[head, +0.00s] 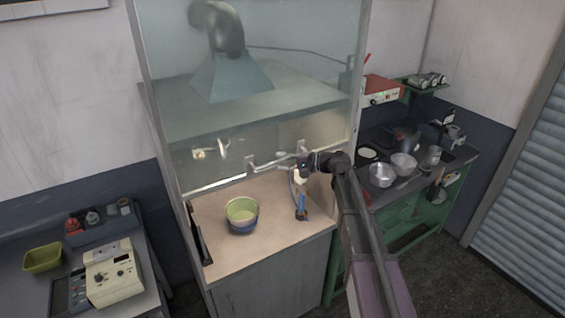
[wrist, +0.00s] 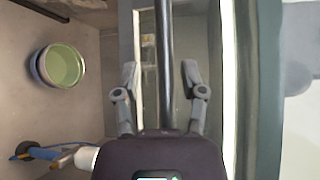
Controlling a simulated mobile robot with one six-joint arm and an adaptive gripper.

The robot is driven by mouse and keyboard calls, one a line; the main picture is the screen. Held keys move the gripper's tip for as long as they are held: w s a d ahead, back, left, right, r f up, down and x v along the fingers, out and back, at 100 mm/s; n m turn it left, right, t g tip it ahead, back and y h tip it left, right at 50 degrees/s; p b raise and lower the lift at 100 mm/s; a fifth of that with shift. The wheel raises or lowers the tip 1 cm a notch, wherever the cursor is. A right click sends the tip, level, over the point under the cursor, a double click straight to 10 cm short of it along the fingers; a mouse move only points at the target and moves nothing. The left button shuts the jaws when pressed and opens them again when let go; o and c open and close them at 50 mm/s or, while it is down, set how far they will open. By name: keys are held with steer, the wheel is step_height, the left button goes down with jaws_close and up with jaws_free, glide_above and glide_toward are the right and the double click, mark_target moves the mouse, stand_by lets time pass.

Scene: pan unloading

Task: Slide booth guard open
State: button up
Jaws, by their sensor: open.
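The booth guard (head: 265,130) is a clear pane in a pale metal frame. Its lower edge hangs above the booth's worktop, leaving a gap beneath. A bar handle (head: 262,166) on two brackets runs along the pane's lower part. My gripper (head: 284,158) is at the right half of this handle. In the wrist view the handle (wrist: 164,45) is a dark bar running between the two spread fingers of my gripper (wrist: 160,78). The fingers are apart, with visible gaps to the bar on both sides. The bar's near end is hidden behind the gripper body.
A green-lined pan (head: 242,214) stands on the booth worktop (head: 215,255), with a blue-handled tool (head: 301,207) to its right. A green bench (head: 425,205) with metal bowls stands at right. A table with a cream instrument (head: 113,273) stands at left.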

steer(key=shift+f+b, duration=14.2)
steer(key=shift+f, duration=0.2)
steer(key=p+v, duration=0.1)
steer(key=v, duration=1.1)
steer(key=shift+p, duration=0.35)
steer(key=shift+d, duration=0.1)
steer(key=shift+s, duration=0.1)
steer(key=s+d+f+n+g+h, duration=0.1)
steer(key=s+f+n+g+h, duration=0.1)
steer(key=s+f+h, duration=0.85)
steer(key=s+d+f+n+h, duration=0.1)
steer(key=s+d+f+h, duration=0.1)
steer(key=s+d, duration=0.2)
steer(key=s+d+f+h, duration=0.3)
steer(key=s+d, duration=0.2)
steer(key=s, duration=0.4)
steer(key=shift+s+d+f+n+g+h, duration=0.15)
steer(key=shift+s+d+n+g+h, duration=0.05)
steer(key=shift+s+n+g+h, duration=0.2)
